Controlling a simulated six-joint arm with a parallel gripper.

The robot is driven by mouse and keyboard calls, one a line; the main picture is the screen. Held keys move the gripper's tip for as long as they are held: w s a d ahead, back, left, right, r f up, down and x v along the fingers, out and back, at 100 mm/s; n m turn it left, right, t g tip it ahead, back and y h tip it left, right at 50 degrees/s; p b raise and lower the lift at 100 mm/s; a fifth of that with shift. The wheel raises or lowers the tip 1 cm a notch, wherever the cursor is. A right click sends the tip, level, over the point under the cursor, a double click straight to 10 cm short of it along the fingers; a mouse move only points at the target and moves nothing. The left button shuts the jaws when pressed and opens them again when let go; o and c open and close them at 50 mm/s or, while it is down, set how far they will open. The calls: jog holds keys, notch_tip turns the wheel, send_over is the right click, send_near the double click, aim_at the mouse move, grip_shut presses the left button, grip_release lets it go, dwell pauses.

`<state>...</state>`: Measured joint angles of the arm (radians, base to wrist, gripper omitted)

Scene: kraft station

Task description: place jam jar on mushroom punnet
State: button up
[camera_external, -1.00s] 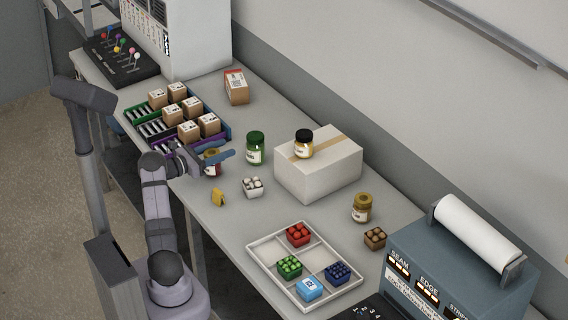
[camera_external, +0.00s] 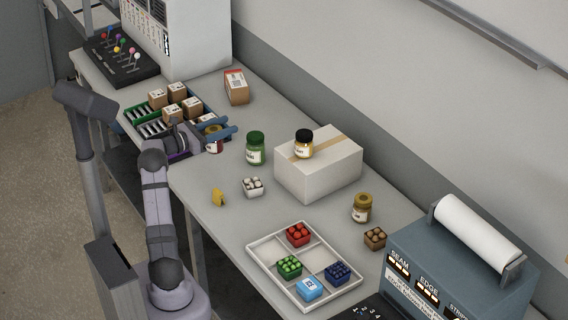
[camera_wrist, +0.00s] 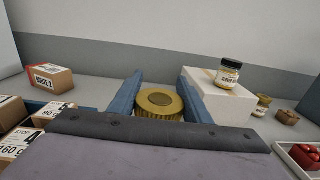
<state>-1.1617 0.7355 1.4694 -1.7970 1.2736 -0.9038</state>
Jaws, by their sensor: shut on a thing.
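My gripper (camera_external: 219,137) is shut on a jar with a gold lid, a white label and dark reddish contents, taken as the jam jar (camera_external: 213,146). The jar looks upright, beside the crate at the table's near edge; whether it touches the table I cannot tell. In the wrist view its gold lid (camera_wrist: 160,102) sits between my blue fingers. A white punnet of white round pieces, likely the mushroom punnet (camera_external: 253,187), stands on the table to the right and nearer the front, apart from the gripper. It does not show in the wrist view.
A green jar (camera_external: 256,148) stands right of my gripper. A yellow piece (camera_external: 218,197) lies left of the white punnet. A sectioned tray (camera_external: 262,262) holds several punnets. Boxes fill the crate on the left.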

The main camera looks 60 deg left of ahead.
jog(key=w+d+r+m+h, duration=0.1)
jog(key=w+d+r+h, duration=0.2)
jog(key=d, duration=0.4)
jog(key=w+d+r+m+h, duration=0.1)
jog(key=w+d+r, duration=0.2)
jog(key=d+r, duration=0.35)
notch_tip(320, 180, down, 15)
jog(key=s+d+p, duration=0.1)
jog(key=d, duration=0.1)
jog(key=shift+d+r+y+p, duration=0.15)
jog(key=shift+d+y+p, duration=0.05)
jog(key=shift+y+p, duration=0.1)
jog(key=shift+f, duration=0.25)
jog(key=o, duration=1.4)
jog(key=shift+c, duration=0.2)
jog(key=shift+r, duration=0.1)
